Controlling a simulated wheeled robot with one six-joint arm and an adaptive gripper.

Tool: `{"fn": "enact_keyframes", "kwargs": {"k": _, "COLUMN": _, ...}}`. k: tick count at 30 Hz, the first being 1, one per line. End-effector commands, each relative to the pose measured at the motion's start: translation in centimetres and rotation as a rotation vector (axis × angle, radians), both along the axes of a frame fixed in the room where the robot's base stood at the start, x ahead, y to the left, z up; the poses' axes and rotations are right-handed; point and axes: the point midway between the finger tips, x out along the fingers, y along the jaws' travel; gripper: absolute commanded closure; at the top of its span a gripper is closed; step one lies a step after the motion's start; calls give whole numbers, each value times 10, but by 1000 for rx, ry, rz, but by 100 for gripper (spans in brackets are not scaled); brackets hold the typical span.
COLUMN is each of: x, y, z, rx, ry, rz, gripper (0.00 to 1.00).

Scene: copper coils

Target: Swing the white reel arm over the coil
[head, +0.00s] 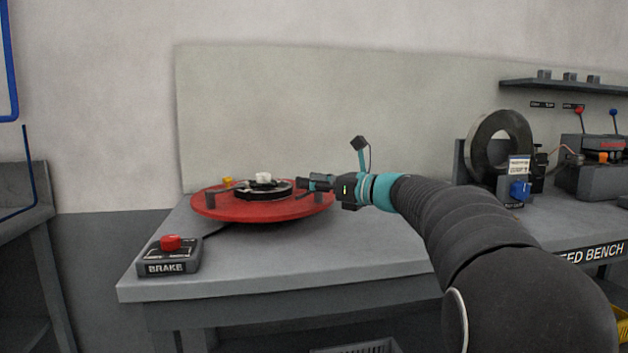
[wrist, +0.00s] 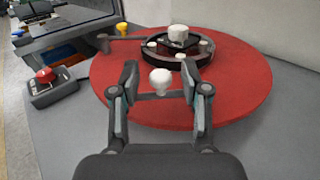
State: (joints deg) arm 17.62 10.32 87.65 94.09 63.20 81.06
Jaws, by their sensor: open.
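The reel is a red disc (head: 265,208), also in the wrist view (wrist: 245,90), with a dark ring-shaped coil (wrist: 202,58) around its middle. A white knob (wrist: 160,82), which looks like the end of the white reel arm, stands over the disc on the near side of the coil. My gripper (wrist: 159,88) is open, with one finger on each side of this knob; gaps show on both sides. In the head view my gripper (head: 308,186) is at the disc's right side. The rest of the white arm is hard to make out.
A larger white knob (wrist: 178,36) tops the reel's centre. A brake box with a red button (head: 170,243) stands on the bench's front left. A large dark coil (head: 484,144) stands upright at right.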

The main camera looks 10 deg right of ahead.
Motion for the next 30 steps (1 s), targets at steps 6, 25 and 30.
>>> {"fn": "enact_keyframes", "kwargs": {"k": 6, "x": 9, "y": 9, "z": 0, "rx": 0, "ry": 0, "rz": -1, "gripper": 54}}
{"fn": "enact_keyframes", "kwargs": {"k": 25, "x": 11, "y": -16, "z": -1, "rx": -1, "ry": 1, "rz": -11, "gripper": 100}}
{"fn": "enact_keyframes", "kwargs": {"k": 30, "x": 10, "y": 1, "z": -1, "rx": -1, "ry": 1, "rz": -20, "gripper": 100}}
